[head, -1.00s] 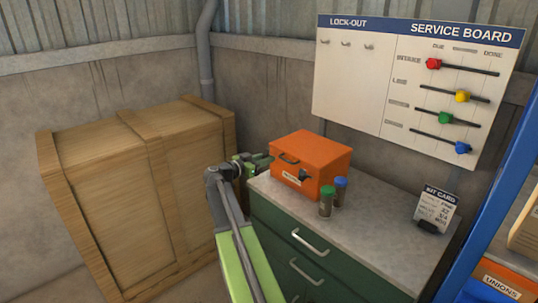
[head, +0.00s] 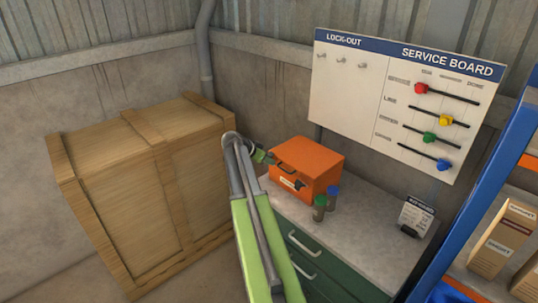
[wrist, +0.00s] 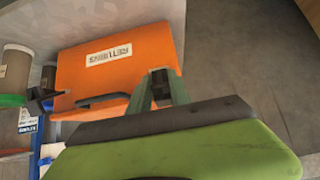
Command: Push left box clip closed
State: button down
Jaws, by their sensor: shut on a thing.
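The orange box (head: 308,163) stands on the grey top of a green cabinet and fills the upper middle of the wrist view (wrist: 125,65). Its front has a dark handle (wrist: 103,100), a white label and a black clip (wrist: 40,102), the right one in the head view (head: 300,184). My gripper (head: 268,159) is at the left end of the box front. In the wrist view its green fingers (wrist: 161,88) are closed around a small dark piece at the box edge, apparently the left clip, mostly hidden by the fingers.
A small card stand (head: 416,216) is farther right on the counter (head: 370,225). A large wooden crate (head: 150,185) is left of my arm. Blue shelving (head: 470,190) bounds the right.

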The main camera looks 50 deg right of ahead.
jog(key=shift+d+r, duration=0.1)
jog(key=shift+d, duration=0.05)
dwell(0.4)
jog(key=c, duration=1.2)
grip_release()
jog(key=shift+c, duration=0.2)
jog(key=shift+o, duration=0.2)
jog(key=p+v, duration=1.2)
jog(key=v, duration=0.5)
jog(key=shift+r+p, duration=0.35)
jog(key=shift+p, duration=0.05)
